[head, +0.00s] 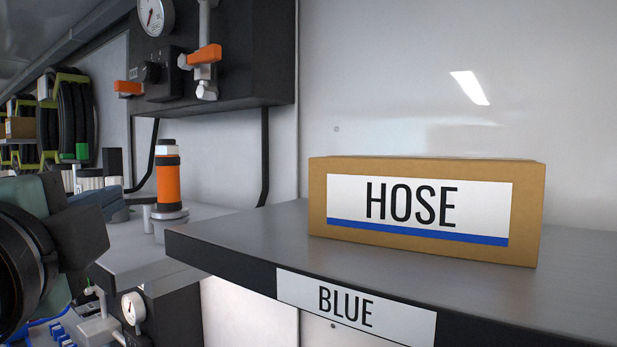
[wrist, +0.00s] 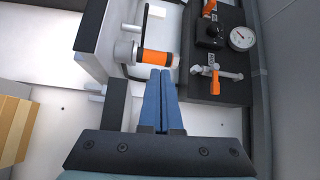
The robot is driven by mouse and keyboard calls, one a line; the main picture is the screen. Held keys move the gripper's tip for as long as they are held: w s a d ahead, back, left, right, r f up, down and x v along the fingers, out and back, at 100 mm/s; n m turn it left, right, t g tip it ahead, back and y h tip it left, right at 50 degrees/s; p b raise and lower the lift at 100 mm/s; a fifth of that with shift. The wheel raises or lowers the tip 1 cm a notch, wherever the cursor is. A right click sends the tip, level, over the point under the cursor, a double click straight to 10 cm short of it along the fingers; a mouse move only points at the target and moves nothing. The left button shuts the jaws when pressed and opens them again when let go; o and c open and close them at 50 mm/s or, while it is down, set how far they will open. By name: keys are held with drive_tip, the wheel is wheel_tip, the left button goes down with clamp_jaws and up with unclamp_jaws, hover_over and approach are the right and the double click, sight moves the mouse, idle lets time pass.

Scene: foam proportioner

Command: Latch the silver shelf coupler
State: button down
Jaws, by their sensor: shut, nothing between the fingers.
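An upright orange and black cylinder (head: 167,182) with a silver collar (head: 170,213) at its base stands on the grey shelf left of centre in the head view. I take it for the coupler. It also shows lying sideways in the wrist view (wrist: 156,57). My gripper (wrist: 162,72) has its blue fingers pressed together and empty, with the tips close beside the orange part. I cannot tell whether they touch it. In the head view, my arm and the blue fingers are at the left, before the coupler. I cannot make out the latch position.
A brown box marked HOSE (head: 420,212) sits on a dark shelf marked BLUE (head: 355,306) at the right. A black panel (head: 250,55) with orange-handled valves and a gauge hangs above the coupler. Hose reels (head: 70,115) are at the far left.

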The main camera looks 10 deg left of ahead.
drive_tip(key=shift+s+a+f+m+g, duration=0.15)
drive_tip(key=shift+a+m+g, duration=0.1)
drive_tip(key=shift+a, duration=0.15)
drive_tip(key=shift+w+a+f+m+g, duration=0.1)
drive_tip(key=shift+a+f+m+g, duration=0.05)
drive_tip(key=shift+a+g, duration=0.15)
drive_tip(key=shift+a, duration=0.1)
drive_tip(key=p+x, duration=0.1)
drive_tip(key=x, duration=0.4)
drive_tip(key=p+x, duration=0.1)
drive_tip(key=x, duration=0.4)
drive_tip(key=shift+r, duration=0.2)
drive_tip(key=shift+w+a+p, duration=0.2)
drive_tip(key=shift+a+p, duration=0.1)
drive_tip(key=shift+a, duration=0.3)
drive_tip(key=shift+w+a+p, duration=0.15)
drive_tip(key=shift+a+p, duration=0.1)
drive_tip(key=shift+a, duration=0.4)
drive_tip(key=shift+w+a+f, duration=0.1)
drive_tip(key=shift+w+a, duration=0.15)
drive_tip(key=shift+a, duration=0.45)
